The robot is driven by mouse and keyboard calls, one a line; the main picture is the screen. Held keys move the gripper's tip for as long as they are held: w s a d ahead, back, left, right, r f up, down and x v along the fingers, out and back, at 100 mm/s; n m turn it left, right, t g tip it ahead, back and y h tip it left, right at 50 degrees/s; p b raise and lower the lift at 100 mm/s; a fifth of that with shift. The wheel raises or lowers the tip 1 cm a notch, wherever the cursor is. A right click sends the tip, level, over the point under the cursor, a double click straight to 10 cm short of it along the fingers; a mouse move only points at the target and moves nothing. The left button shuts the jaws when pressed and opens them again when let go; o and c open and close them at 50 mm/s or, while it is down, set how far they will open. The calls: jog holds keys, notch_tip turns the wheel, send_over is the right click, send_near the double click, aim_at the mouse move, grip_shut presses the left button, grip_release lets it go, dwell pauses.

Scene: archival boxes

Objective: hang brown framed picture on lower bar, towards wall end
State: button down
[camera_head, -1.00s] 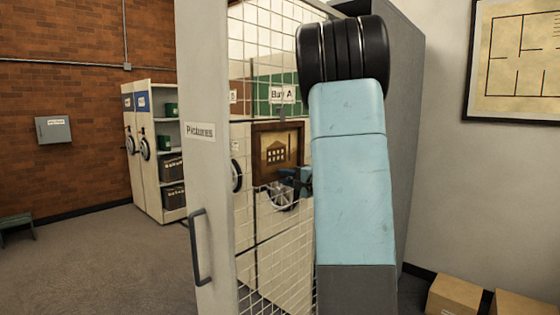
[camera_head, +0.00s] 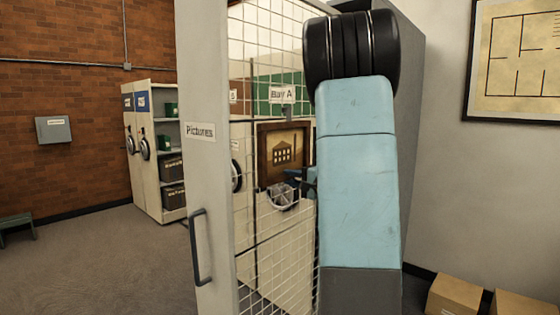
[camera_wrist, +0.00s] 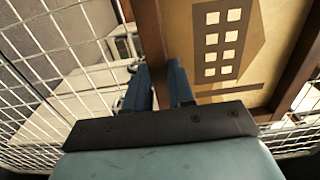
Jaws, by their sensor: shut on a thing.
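The brown framed picture (camera_head: 284,152) shows a building on a tan ground. In the head view it hangs in my gripper (camera_head: 298,177), seen through the wire mesh panel (camera_head: 268,225) of the pull-out rack. The picture looks roughly upright and close to the mesh. I cannot make out the lower bar, nor whether the frame touches it. My arm hides the right part of the mesh.
The rack's upright end post (camera_head: 205,165) carries a "Pictures" label and a handle (camera_head: 201,247). A cream shelving unit with a hand wheel stands behind the mesh. Cardboard boxes (camera_head: 455,297) lie on the floor at the right.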

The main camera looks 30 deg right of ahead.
jog(key=v, duration=0.6)
jog(key=shift+s, duration=0.25)
dwell(0.7)
jog(key=shift+d, duration=0.15)
dwell(0.5)
